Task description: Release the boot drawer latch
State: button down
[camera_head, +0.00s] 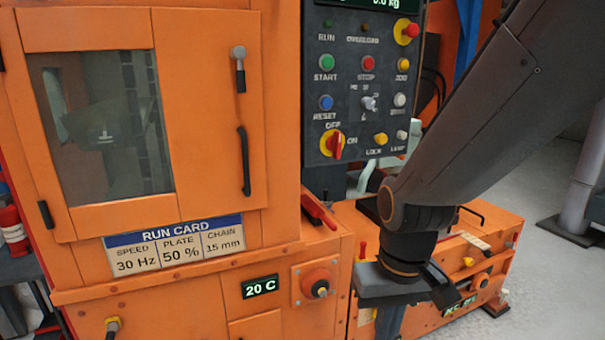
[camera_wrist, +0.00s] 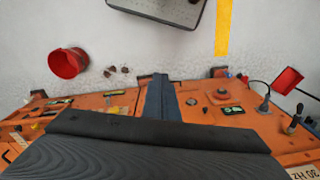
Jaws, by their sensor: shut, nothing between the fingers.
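My gripper (camera_head: 388,322) points down in front of the orange lower housing (camera_head: 340,275), at the lower right of the head view. In the wrist view my gripper (camera_wrist: 160,80) shows as two dark fingers closed together, with nothing visible between them. The fingers overlap the orange front in that view; I cannot tell whether they touch it. A small red lever (camera_head: 362,250) stands just left of my wrist in the head view. A yellow-and-dark T-shaped part (camera_wrist: 115,93) lies left of the fingers in the wrist view. I cannot tell for certain which part is the boot drawer latch.
A control panel (camera_head: 362,90) with buttons is above. A larger red handle (camera_head: 318,211), round orange fitting (camera_head: 318,284) and 20 C display (camera_head: 260,287) are left of my gripper. A red bucket (camera_wrist: 68,62) stands on the open grey floor.

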jog(key=s+d+r+m+p, duration=0.1)
jog(key=d+r+p, duration=0.4)
jog(key=r+p, duration=0.2)
jog(key=shift+s+d+p, duration=0.35)
jog(key=shift+s, duration=0.05)
jog(key=shift+d+f+m, duration=0.1)
jog(key=shift+m, duration=0.2)
